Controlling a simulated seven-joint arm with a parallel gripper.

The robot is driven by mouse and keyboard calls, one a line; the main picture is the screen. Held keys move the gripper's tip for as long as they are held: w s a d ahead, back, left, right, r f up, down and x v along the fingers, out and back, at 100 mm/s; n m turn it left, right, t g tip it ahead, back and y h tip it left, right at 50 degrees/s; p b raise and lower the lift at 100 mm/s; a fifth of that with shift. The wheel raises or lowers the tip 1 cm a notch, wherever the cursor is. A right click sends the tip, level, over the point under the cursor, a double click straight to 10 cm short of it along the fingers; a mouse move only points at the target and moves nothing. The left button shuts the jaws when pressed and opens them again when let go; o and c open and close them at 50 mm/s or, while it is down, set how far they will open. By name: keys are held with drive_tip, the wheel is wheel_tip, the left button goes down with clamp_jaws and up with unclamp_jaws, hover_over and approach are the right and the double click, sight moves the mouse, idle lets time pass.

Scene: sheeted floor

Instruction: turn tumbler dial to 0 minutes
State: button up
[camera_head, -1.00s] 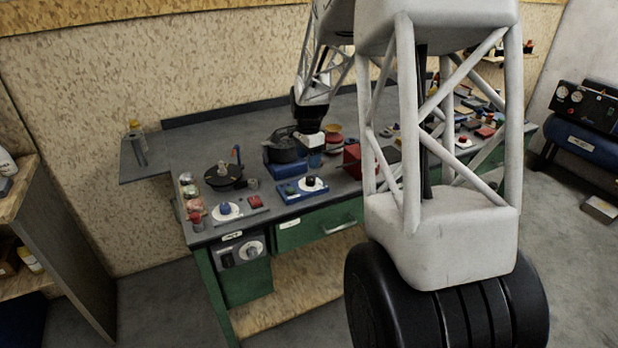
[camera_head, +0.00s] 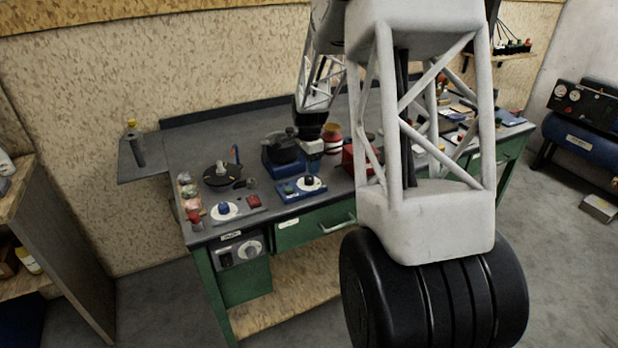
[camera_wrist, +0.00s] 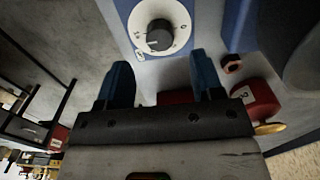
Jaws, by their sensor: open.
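The pointer's reading is too small to tell. My gripper (camera_wrist: 160,82) is open and empty, its two blue fingers pointing toward the dial and apart from it. In the head view a blue machine with a black drum (camera_head: 284,150) stands on the bench, with my gripper (camera_head: 312,152) close to its right side.
A blue control box (camera_head: 290,192) with a white dial lies near the bench's front edge. Another dial panel (camera_head: 236,211) is to its left. A red can (camera_head: 332,134) and a red box (camera_head: 352,160) stand near my gripper. The bench's back left is clear.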

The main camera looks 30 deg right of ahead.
sight(309, 177)
drive_tip(key=shift+f, duration=2.95)
drive_tip(key=c, duration=0.9)
